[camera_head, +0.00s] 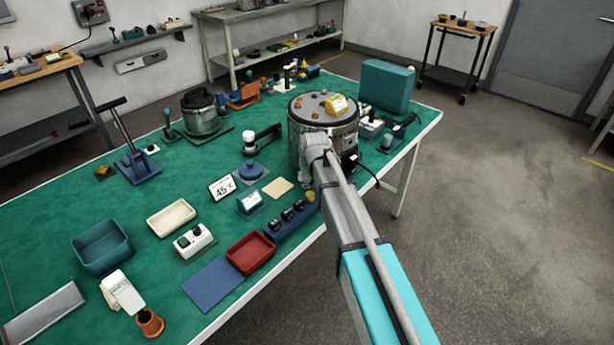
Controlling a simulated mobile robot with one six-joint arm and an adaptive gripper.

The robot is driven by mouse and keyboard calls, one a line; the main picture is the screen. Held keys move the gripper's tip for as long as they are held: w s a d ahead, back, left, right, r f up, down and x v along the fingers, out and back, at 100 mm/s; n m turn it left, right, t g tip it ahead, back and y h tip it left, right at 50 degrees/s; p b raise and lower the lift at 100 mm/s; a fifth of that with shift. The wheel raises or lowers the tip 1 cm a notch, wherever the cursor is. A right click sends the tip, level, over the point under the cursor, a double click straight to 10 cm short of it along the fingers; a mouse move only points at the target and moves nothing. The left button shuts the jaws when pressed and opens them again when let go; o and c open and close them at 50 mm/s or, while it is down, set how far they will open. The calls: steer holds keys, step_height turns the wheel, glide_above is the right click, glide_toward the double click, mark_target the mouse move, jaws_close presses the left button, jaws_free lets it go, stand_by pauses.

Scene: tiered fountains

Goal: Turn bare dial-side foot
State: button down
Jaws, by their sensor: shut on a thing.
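A wide metal drum (292,137) with a dark round top stands at the right part of the green table. My gripper (313,152) is at the drum's lower front, with my arm coming in from the bottom right. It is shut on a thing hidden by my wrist. The drum's feet and any dial cannot be made out.
A teal box (385,86) stands behind right of the drum. A blue block with black knobs (291,217), a white display (222,188) and a red tray (250,252) lie to the left.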

steer(key=m+h, duration=0.2)
steer(key=m, duration=0.2)
steer(key=shift+a+m, duration=0.15)
steer(key=shift+m, duration=0.15)
steer(key=m+h, duration=0.1)
steer(key=m, duration=0.1)
steer(key=m+h, duration=0.1)
steer(key=m, duration=0.2)
steer(key=shift+w+a, duration=0.1)
steer(key=m, duration=0.2)
steer(key=m+g+h, duration=0.1)
steer(key=m, duration=0.2)
steer(key=shift+w+a+m+g, duration=0.1)
steer(key=shift+m+g, duration=0.2)
steer(key=m, duration=0.2)
steer(key=m+g+h, duration=0.1)
steer(key=m, duration=0.1)
steer(key=shift+g, duration=0.3)
steer(key=shift+m, duration=0.3)
steer(key=c, duration=0.6)
jaws_free()
